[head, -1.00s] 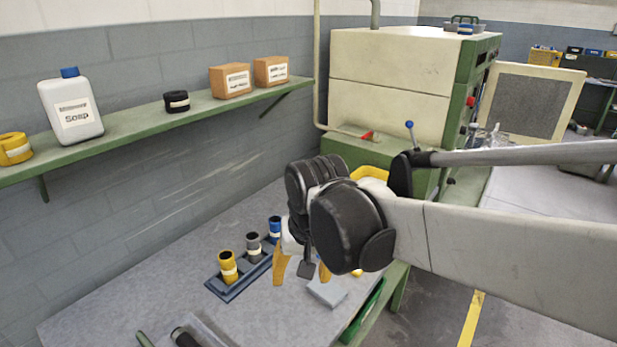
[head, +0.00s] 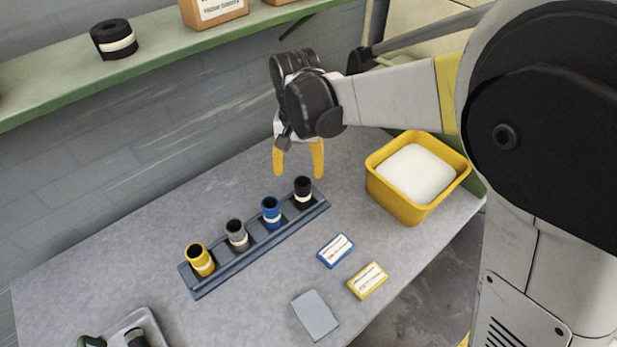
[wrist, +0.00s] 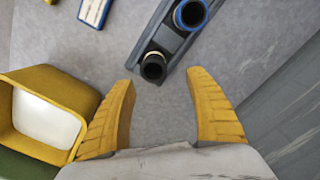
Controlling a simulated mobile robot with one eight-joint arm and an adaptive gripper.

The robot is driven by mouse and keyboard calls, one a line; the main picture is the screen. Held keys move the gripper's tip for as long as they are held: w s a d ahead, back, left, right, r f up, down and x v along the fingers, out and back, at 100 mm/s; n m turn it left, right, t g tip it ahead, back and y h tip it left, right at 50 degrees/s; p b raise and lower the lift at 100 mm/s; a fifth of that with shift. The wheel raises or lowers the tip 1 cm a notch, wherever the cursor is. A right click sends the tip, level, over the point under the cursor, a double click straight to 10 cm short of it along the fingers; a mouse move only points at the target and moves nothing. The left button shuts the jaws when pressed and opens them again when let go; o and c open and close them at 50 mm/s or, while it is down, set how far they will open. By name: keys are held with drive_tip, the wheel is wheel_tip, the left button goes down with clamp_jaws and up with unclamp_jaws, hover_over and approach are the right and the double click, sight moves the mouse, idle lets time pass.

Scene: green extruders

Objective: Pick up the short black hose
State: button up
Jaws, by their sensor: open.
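A short black hose (head: 303,192) with a pale band stands upright at the right end of the dark blue rack (head: 190,282) on the table. It also shows in the wrist view (wrist: 153,66), seen from above, ahead of and between my fingertips. My gripper (head: 299,174) is open and empty, with its yellow fingers pointing down above and slightly behind the hose in the head view. In the wrist view my gripper (wrist: 160,78) has its fingers spread wide, apart from the hose.
Blue (head: 271,213), grey (head: 237,236) and yellow (head: 200,261) hoses share the rack. A yellow tub (head: 395,203) stands to the right. Small boxes lie in front. A shelf (head: 150,70) on the wall holds a black roll (head: 114,40).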

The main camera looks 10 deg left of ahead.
sight(299, 177)
wheel_tip(299, 177, down, 3)
drive_tip(key=shift+f+b, duration=0.1)
drive_tip(key=shift+b, duration=0.3)
drive_tip(key=f+b, duration=0.2)
drive_tip(key=f, duration=0.1)
drive_tip(key=d+f, duration=0.1)
drive_tip(key=f, duration=0.1)
drive_tip(key=shift+s+f+b, duration=0.15)
drive_tip(key=shift+s+b, duration=0.2)
drive_tip(key=shift+b, duration=0.05)
drive_tip(key=c, duration=1.3)
